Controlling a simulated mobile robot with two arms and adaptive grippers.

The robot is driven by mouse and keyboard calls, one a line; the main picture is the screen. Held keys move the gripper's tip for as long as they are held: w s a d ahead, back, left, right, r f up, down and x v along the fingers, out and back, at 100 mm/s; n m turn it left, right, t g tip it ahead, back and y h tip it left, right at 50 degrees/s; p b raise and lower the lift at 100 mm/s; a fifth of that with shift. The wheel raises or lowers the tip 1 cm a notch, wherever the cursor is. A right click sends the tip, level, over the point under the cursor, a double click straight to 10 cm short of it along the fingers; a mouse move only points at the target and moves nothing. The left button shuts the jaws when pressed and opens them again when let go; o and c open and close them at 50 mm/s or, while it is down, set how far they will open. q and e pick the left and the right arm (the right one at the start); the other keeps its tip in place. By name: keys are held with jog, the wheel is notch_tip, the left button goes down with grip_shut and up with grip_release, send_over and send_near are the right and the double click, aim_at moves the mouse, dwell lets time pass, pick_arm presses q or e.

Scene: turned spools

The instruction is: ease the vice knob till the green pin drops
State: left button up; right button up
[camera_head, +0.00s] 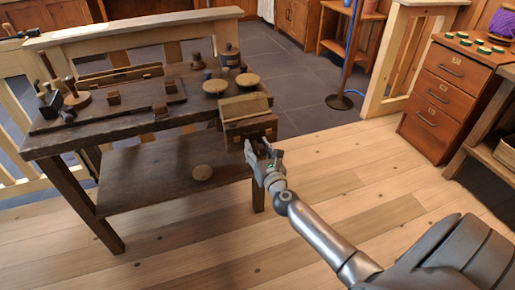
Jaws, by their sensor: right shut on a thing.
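The wooden vice (246,107) sits at the right end of the dark workbench (150,122), with a pale top and a darker front block. My right gripper (257,148) is at the lower front of the vice, its fingers shut at the place of the vice knob. The knob itself is hidden by the fingers. A tiny green spot shows by the gripper, too small to tell whether it is the green pin. My left gripper is out of view.
Round wooden discs (215,87) and small blocks (114,97) lie on the bench top. A drawer cabinet (440,95) with green-topped round items stands at the right. The plank floor (340,170) between is clear.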

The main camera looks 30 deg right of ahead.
jog(key=shift+w+d+r, duration=0.1)
jog(key=shift+r, duration=0.2)
jog(key=o, duration=1.1)
jog(key=shift+w+f, duration=0.1)
jog(key=shift+f, duration=0.15)
jog(key=shift+c, duration=0.2)
jog(key=shift+s, duration=0.2)
jog(key=shift+s+f, duration=0.1)
jog(key=shift+s, duration=0.1)
jog(key=v, duration=1.1)
jog(key=shift+s+a, duration=0.2)
jog(key=shift+a, duration=0.05)
